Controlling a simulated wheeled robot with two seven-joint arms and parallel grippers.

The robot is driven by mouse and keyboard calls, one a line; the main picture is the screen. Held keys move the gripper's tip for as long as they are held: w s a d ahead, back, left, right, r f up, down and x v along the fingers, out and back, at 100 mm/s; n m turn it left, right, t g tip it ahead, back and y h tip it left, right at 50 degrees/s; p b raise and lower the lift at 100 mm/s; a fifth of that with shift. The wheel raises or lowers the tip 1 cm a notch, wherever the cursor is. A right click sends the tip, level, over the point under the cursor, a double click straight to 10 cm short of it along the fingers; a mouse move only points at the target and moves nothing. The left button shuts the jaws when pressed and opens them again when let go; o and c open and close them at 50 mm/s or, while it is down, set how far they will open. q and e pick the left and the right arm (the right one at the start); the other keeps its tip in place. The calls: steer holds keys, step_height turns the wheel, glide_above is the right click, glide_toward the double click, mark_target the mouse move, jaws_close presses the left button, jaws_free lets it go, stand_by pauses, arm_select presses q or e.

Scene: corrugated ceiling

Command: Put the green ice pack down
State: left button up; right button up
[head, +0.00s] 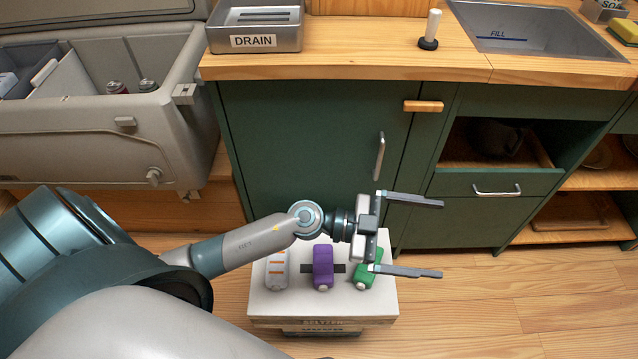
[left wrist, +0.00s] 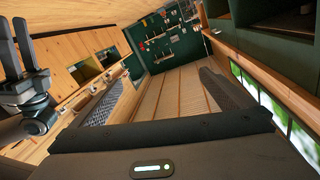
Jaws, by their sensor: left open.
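The green ice pack (head: 369,281) lies at the right end of the white box top (head: 328,304), partly covered by a finger of my left gripper. My left gripper (head: 441,239) is open and empty. Its fingers point right and stand wide apart, the lower one passing over the green pack in the picture. In the left wrist view nothing lies between the fingers (left wrist: 160,103), and the green pack does not show. A dark two-fingered hand (left wrist: 14,45), probably my right gripper, shows at the left edge of that view; its opening is unclear.
A purple pack (head: 322,266) and a white pack with orange stripes (head: 277,268) lie left of the green one. A green cabinet (head: 300,140) stands behind the box. A large open cooler (head: 90,150) is at left. The wooden floor (head: 470,310) at right is clear.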

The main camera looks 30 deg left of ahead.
arm_select(q)
steer(key=w+a+r+n+t+y, duration=0.35)
steer(key=a+n+t+y, duration=0.25)
steer(key=n+t, duration=0.3)
steer(key=s+a+f+n+y, duration=0.3)
steer(key=a+f+n+y, duration=0.3)
steer(key=a+f+y, duration=0.2)
steer(key=s+d+f+m+g, duration=0.1)
steer(key=s+f+g, duration=0.9)
steer(key=s+f, duration=0.5)
steer(key=s, duration=0.4)
steer(key=shift+s+d+f+g, duration=0.25)
steer(key=shift+s+d+g, duration=0.05)
steer(key=shift+d+g, duration=0.1)
steer(key=shift+s, duration=0.1)
